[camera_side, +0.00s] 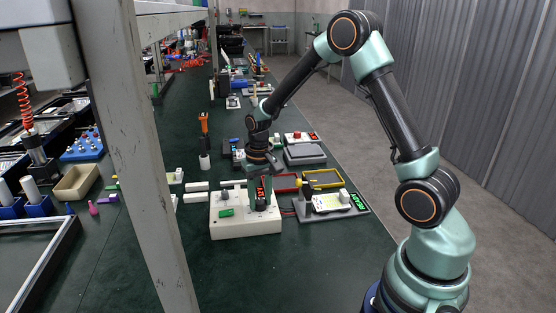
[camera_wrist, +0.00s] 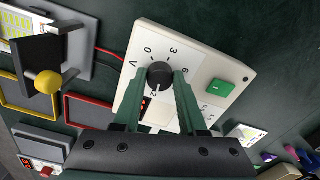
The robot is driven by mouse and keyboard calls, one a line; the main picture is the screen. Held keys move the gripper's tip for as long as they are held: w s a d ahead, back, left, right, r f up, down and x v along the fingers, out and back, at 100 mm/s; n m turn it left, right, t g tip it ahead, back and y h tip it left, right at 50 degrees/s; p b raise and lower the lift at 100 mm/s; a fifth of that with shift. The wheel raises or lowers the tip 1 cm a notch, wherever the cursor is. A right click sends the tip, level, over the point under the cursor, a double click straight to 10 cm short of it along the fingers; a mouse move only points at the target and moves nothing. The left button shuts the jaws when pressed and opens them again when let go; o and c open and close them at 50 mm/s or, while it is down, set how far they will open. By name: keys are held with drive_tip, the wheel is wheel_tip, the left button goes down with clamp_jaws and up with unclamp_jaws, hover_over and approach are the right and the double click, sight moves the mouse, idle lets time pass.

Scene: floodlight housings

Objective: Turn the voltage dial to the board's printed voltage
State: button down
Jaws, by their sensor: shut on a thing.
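The voltage dial (camera_wrist: 160,75) is a round black knob on a white supply box (camera_side: 231,227). Marks 0, 3, 6 and V are readable around it in the wrist view. A white pointer line on the knob points down in that view, toward a partly covered mark ending in 2. My gripper (camera_wrist: 158,78) is shut on the dial, one green finger on each side; in the side view my gripper (camera_side: 263,191) hides the knob. A red-lit display (camera_wrist: 143,103) is partly covered by a finger. The board (camera_side: 327,202) is pale, on a grey stand; its printed voltage is unreadable here.
A green switch (camera_wrist: 219,88) sits on the box beside the dial. The stand has a black-and-yellow lever (camera_wrist: 47,82) and a green lit READY sign (camera_side: 357,201). Red and yellow frames (camera_side: 322,179) lie behind. Bench in front of the box is clear.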

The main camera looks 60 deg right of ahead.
sight(262, 202)
drive_tip(key=shift+d, duration=0.2)
drive_tip(key=shift+c, duration=2.3)
unclamp_jaws()
drive_tip(key=shift+a, duration=0.1)
wheel_tip(262, 202, up, 12)
drive_tip(key=shift+s, duration=0.15)
drive_tip(key=s+a+r+n+t, duration=0.5)
drive_tip(key=s+a+r, duration=0.2)
drive_tip(key=s, duration=0.5)
drive_tip(key=shift+s+a+r+n, duration=0.15)
drive_tip(key=shift+s+a+n, duration=0.25)
drive_tip(key=shift+a, duration=0.45)
